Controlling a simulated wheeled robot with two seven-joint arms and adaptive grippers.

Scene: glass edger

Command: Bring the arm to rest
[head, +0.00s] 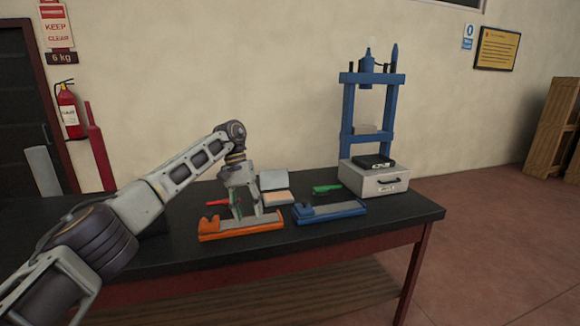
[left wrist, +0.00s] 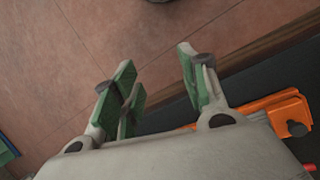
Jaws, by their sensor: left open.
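My left arm reaches in from the left in the head view. Its gripper (head: 246,212) points down over the table, just behind or above an orange tool base (head: 225,233); I cannot tell whether it touches it. In the left wrist view the jaws (left wrist: 157,78) are apart, with green pads and nothing between them. The orange base (left wrist: 270,106) also shows there, right of the jaws. My right gripper is not in view.
The dark table (head: 395,213) carries a blue tool base (head: 330,214), a red-handled item (head: 216,203), a green item (head: 326,188) and pale blocks (head: 277,198). The table's right front is clear.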

